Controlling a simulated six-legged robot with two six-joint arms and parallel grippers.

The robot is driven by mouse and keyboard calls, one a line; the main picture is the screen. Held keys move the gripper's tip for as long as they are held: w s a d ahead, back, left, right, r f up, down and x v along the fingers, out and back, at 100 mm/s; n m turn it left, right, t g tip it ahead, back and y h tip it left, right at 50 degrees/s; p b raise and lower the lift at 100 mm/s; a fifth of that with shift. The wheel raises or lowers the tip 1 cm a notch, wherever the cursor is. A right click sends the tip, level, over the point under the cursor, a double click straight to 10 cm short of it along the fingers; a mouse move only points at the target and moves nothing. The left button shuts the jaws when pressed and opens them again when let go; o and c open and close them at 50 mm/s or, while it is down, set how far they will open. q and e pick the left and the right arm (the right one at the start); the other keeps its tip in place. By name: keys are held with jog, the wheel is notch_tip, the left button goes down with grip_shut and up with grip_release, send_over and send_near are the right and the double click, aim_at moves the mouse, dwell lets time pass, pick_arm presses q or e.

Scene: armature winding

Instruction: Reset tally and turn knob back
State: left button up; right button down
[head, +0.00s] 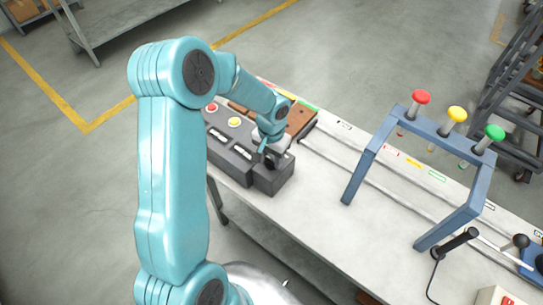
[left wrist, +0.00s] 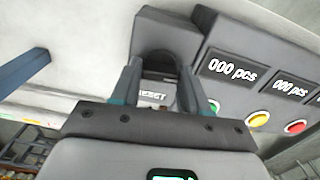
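The dark counter box (head: 232,150) stands at the far left end of the bench. My left gripper (head: 266,157) is over its right end section. In the left wrist view, my left gripper (left wrist: 160,78) has its two fingers apart, one on each side of a dark rounded knob-like part (left wrist: 168,40). A light RESET label (left wrist: 153,97) shows between the fingers. I cannot tell whether the fingers touch or grip the part. Tally displays (left wrist: 232,68) on the box read 000 pcs. My right gripper is not in view.
Yellow (head: 234,122) and red (head: 211,107) buttons sit on the box; a brown board (head: 300,118) lies behind. A blue frame (head: 362,165) with red, yellow and green knobs stands to the right. The bench top (head: 320,205) between is mostly clear.

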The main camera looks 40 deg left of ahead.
pick_arm(q)
jog(key=shift+f+n+b, duration=0.2)
jog(key=shift+n+b, duration=0.5)
jog(key=shift+b, duration=0.35)
jog(key=n+b, duration=0.4)
jog(key=shift+w+b, duration=0.1)
jog(key=shift+b, duration=0.3)
jog(key=shift+n+b, duration=0.8)
jog(key=shift+n, duration=0.2)
jog(key=n+b, duration=0.3)
jog(key=n, duration=0.1)
jog(key=shift+r+n, duration=0.1)
jog(key=shift+n, duration=0.2)
jog(key=shift+r+n+b, duration=0.15)
jog(key=shift+n+b, duration=0.9)
jog(key=shift+n, duration=1.45)
jog(key=shift+a, duration=0.1)
jog(key=o, duration=1.1)
jog(key=shift+c, duration=0.2)
